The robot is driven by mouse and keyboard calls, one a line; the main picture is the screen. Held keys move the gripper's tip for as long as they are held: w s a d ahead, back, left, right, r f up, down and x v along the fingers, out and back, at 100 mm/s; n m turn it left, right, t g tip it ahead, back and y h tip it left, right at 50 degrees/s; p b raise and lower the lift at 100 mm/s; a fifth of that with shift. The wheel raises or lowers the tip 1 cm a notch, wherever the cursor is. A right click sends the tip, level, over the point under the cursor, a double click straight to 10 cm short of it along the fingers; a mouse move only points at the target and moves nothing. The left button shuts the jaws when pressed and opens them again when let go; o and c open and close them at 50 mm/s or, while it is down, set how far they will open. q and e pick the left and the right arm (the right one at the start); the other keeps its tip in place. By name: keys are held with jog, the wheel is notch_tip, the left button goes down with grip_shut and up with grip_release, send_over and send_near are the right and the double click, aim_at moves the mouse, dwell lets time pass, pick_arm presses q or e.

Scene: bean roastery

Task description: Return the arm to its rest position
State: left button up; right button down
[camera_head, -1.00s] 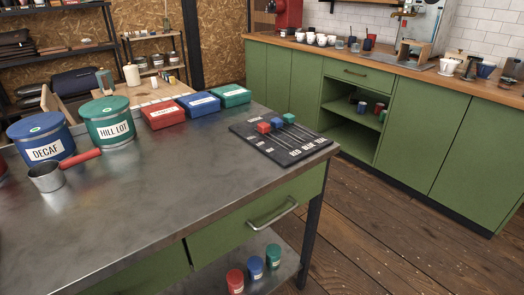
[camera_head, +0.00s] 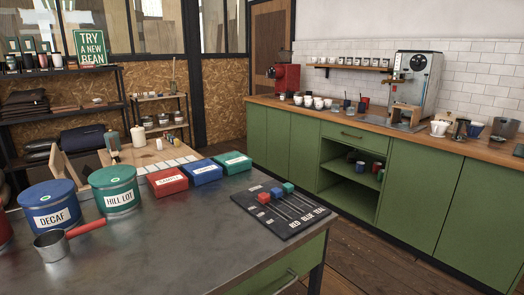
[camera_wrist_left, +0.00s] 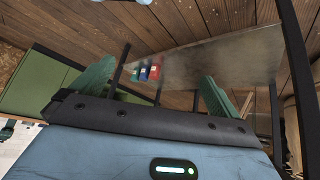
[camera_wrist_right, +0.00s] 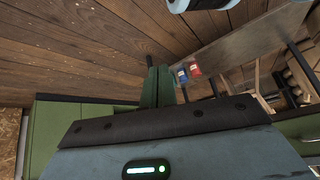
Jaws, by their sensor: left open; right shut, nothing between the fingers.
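Neither of my arms shows in the head view. My left gripper (camera_wrist_left: 156,88) is in the left wrist view, its two green fingers wide apart with nothing between them. Beyond it, the view shows small red, blue and green canisters (camera_wrist_left: 146,73) on a grey lower shelf (camera_wrist_left: 220,60). My right gripper (camera_wrist_right: 157,88) is in the right wrist view, its green fingers together and empty. Beyond them are red and blue canisters (camera_wrist_right: 188,73), apart from the fingers. How the arms are folded cannot be seen.
The metal worktop (camera_head: 160,250) holds a DECAF tin (camera_head: 52,205), a HILL LOT tin (camera_head: 116,191), a red-handled scoop (camera_head: 52,246), several coloured boxes (camera_head: 202,172) and a black slider board (camera_head: 290,222). Green cabinets (camera_head: 425,205) stand behind. The floor between is clear.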

pick_arm(q)
jog(key=w+r+t+p, duration=0.2)
jog(key=w+r+p, duration=0.3)
jog(key=r+p, duration=0.5)
notch_tip(320, 180, up, 2)
jog(key=shift+a+r+p, duration=0.25)
jog(key=shift+a+p, duration=0.05)
jog(key=shift+a, duration=0.1)
pick_arm(e)
jog(key=w+r+t, duration=0.2)
jog(key=w+r, duration=0.4)
jog(key=r, duration=0.7)
jog(key=shift+d, duration=0.2)
